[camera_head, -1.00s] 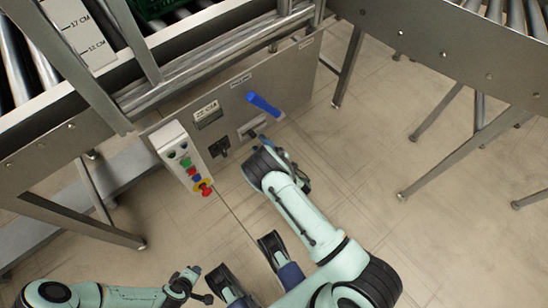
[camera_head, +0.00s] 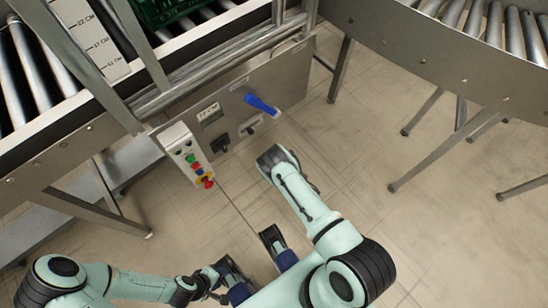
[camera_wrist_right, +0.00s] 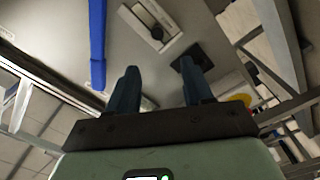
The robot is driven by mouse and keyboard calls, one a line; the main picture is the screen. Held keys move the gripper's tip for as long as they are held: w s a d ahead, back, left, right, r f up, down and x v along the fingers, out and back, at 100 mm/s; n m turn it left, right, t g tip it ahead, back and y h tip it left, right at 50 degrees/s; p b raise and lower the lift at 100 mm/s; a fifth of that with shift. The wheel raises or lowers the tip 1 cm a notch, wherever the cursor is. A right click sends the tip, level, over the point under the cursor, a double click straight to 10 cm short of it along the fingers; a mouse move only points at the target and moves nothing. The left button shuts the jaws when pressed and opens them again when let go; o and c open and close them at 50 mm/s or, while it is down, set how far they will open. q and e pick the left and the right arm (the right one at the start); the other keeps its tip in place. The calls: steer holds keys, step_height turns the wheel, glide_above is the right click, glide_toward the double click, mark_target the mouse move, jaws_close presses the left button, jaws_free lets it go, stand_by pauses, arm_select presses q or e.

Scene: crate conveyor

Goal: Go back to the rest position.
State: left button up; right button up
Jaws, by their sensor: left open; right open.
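My left gripper (camera_head: 247,249) is at the bottom middle of the head view. Its two dark fingers are apart, with nothing between them, over the floor. My right arm reaches up from the lower right, and its dark wrist end (camera_head: 277,160) is just below the machine's front panel; its fingers are hidden in the head view. In the right wrist view my right gripper (camera_wrist_right: 158,70) is open and empty. A blue lever (camera_wrist_right: 97,40) and a panel switch (camera_wrist_right: 157,32) show beyond its fingers.
The front panel (camera_head: 238,95) carries the blue lever (camera_head: 262,104), a display and dark switches. A control box (camera_head: 185,150) with coloured buttons hangs beside it. A green crate (camera_head: 160,10) is on the rollers. Another conveyor (camera_head: 445,55) stands right. Floor between is clear.

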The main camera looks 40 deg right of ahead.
stand_by(0.5)
steer(key=s+d+f+m+g+h, duration=0.1)
steer(key=s+f+m+g+h, duration=0.3)
steer(key=s+f+m+g, duration=0.5)
steer(key=s+a+r+m+g+y, duration=0.2)
steer(key=s+a+m+g, duration=0.2)
steer(key=s+a+m, duration=0.15)
steer(key=s+a+r+m+g+y, duration=0.2)
steer(key=s+a+r+g+y, duration=0.25)
steer(key=s+a, duration=0.45)
arm_select(q)
step_height(320, 180, up, 12)
steer(key=p, duration=1.3)
steer(key=shift+w+r+g, duration=0.15)
steer(key=shift+w+g, duration=0.15)
steer(key=shift+w, duration=0.1)
arm_select(e)
step_height(320, 180, up, 13)
steer(key=g, duration=0.1)
steer(key=shift+a, duration=0.25)
arm_select(q)
steer(key=shift+s, duration=0.15)
arm_select(e)
steer(key=shift+s+g+h, duration=0.2)
steer(key=shift+g+h, duration=0.05)
